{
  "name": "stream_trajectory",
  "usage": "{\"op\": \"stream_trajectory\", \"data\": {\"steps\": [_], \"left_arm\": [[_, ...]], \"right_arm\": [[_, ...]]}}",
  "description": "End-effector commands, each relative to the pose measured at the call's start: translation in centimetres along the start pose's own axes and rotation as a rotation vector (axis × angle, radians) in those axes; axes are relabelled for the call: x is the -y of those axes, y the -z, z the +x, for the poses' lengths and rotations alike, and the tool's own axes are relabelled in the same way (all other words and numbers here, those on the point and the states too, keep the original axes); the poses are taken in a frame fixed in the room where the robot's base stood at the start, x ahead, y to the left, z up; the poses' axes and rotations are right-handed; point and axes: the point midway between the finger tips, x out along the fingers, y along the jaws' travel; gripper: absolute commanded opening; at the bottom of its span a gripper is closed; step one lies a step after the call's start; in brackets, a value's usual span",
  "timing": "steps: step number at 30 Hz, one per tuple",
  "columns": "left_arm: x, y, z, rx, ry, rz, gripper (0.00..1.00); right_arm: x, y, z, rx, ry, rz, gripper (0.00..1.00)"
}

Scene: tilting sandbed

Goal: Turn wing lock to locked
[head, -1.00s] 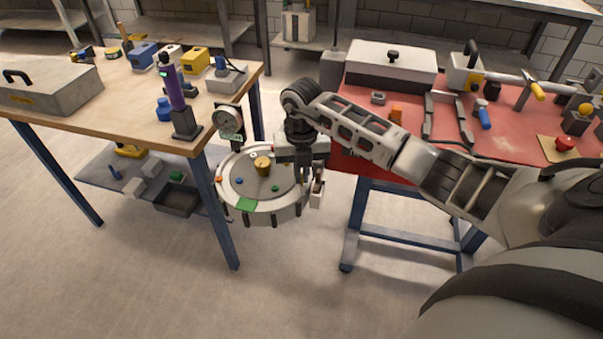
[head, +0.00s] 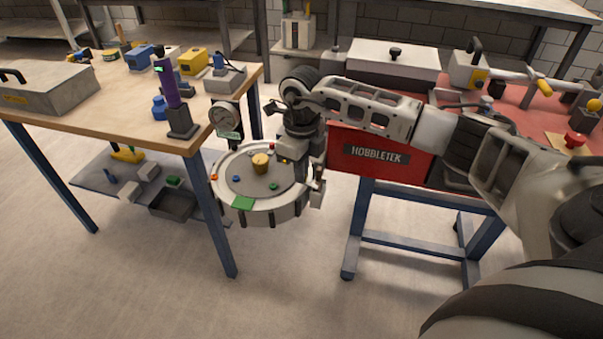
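The round sandbed (head: 228,203) is a pale drum with a grey top between the two tables. A brass knob (head: 260,162) stands in its middle, and small coloured pieces and a green patch (head: 243,203) are around it. My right gripper (head: 304,172) is at the drum's right rim, pointing down. Its fingers are small and partly covered, so I cannot tell whether they are open or shut, or touching anything. I cannot make out the wing lock; the gripper covers part of that rim. A pale bracket-like part (head: 318,190) shows below the hand. My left gripper is out of view.
A wooden table (head: 110,125) on the left holds a purple cylinder (head: 172,88) and a round gauge (head: 224,118) stands near its corner. A red bench (head: 375,158) marked HOBBLETEK is close behind my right forearm. The floor in front is clear.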

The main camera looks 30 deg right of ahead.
Motion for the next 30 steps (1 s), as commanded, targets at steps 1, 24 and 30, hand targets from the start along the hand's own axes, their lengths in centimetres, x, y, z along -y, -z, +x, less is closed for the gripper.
{"op": "stream_trajectory", "data": {"steps": [1,24,30], "left_arm": [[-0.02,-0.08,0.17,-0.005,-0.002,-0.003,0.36],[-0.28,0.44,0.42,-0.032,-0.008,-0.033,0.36],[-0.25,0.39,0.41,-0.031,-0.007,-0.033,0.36]], "right_arm": [[0.16,-0.08,0.01,0.005,0.004,-0.034,0.0],[0.05,-0.14,-0.21,0.006,0.002,-0.256,0.0],[0.05,-0.16,-0.22,0.007,0.003,-0.256,0.0]]}}
